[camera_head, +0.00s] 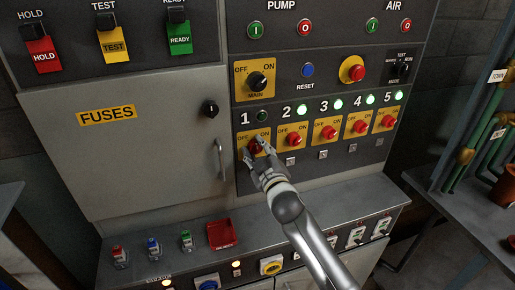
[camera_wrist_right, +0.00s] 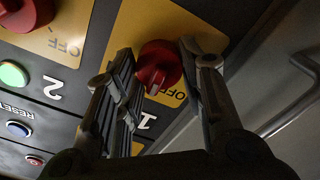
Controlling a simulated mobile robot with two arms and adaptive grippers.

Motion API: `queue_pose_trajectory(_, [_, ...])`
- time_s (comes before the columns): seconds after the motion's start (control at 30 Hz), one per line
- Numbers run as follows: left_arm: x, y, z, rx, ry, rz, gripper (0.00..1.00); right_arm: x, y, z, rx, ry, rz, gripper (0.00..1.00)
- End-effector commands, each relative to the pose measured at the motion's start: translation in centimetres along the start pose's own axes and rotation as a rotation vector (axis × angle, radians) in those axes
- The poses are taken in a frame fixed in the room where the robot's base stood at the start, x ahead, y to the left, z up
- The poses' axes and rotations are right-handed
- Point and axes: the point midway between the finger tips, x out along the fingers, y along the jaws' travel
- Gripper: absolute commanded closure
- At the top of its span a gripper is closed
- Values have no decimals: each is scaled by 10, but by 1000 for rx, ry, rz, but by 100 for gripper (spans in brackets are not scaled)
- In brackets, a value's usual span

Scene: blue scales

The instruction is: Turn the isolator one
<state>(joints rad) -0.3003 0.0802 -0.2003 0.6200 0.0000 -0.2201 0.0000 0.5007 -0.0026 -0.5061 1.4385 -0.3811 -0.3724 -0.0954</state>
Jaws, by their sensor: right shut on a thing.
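Isolator one is a red rotary knob (camera_wrist_right: 158,66) on a yellow plate marked OFF and ON, below the number 1 on the dark panel. In the head view my right gripper (camera_head: 256,149) covers much of the knob (camera_head: 254,146). In the right wrist view the fingers of my right gripper (camera_wrist_right: 160,75) stand on either side of the knob and are shut on it. The lamp (camera_head: 262,116) beside the number 1 is dark. My left gripper is not in view.
Red isolator knobs 2 (camera_head: 295,138) to 5 (camera_head: 388,121) stand in a row to the right, with green lamps lit above them. The black MAIN switch (camera_head: 257,81) is just above. A cabinet handle (camera_head: 221,160) is close on the left. A ledge with a red tray (camera_head: 222,234) lies below.

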Motion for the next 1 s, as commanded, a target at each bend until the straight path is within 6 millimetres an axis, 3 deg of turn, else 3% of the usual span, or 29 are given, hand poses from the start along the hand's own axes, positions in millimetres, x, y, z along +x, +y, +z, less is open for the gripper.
queue_pose_trajectory(0.6, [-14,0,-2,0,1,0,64,0,-1,0,-533,1,0,87])
queue_pose_trajectory(1.0, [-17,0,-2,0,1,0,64,0,-2,0,-686,1,0,87])
